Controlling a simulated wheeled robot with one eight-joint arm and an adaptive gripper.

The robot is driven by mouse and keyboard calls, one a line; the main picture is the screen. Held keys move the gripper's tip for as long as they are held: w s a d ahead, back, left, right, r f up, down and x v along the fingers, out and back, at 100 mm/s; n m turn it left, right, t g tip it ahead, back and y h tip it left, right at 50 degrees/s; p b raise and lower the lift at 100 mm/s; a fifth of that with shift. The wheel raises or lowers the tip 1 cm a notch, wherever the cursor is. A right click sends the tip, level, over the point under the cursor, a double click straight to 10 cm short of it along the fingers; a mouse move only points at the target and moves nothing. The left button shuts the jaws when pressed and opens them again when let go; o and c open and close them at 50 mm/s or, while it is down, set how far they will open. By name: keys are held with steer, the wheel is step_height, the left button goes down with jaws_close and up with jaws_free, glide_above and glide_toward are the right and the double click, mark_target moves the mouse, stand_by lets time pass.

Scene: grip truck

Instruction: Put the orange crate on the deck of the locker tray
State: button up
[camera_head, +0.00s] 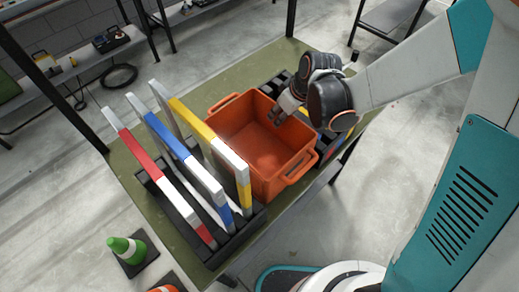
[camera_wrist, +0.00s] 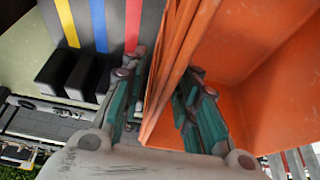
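The orange crate (camera_head: 266,187) stands upright and empty on a green-topped table, with a handle at each end. My gripper (camera_head: 276,119) is at its far right wall. In the wrist view my gripper (camera_wrist: 169,68) has one finger on each side of the crate wall (camera_wrist: 166,98), the right finger inside the crate. I cannot tell whether both fingers press on the wall. To the right of the crate is a dark unit (camera_head: 272,89) with coloured stripes, partly hidden by the crate and my arm. In the wrist view its grey striped panel (camera_wrist: 117,30) shows. I cannot tell whether it is the locker tray.
A black rack (camera_head: 187,210) holding upright red, blue and yellow striped panels stands close at the crate's left. A green cone (camera_head: 126,248) and an orange cone (camera_head: 164,287) are on the floor. A dark post (camera_head: 291,18) rises at the table's far corner.

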steer(key=shift+x, duration=0.85)
jaws_close()
steer(key=shift+r, duration=0.2)
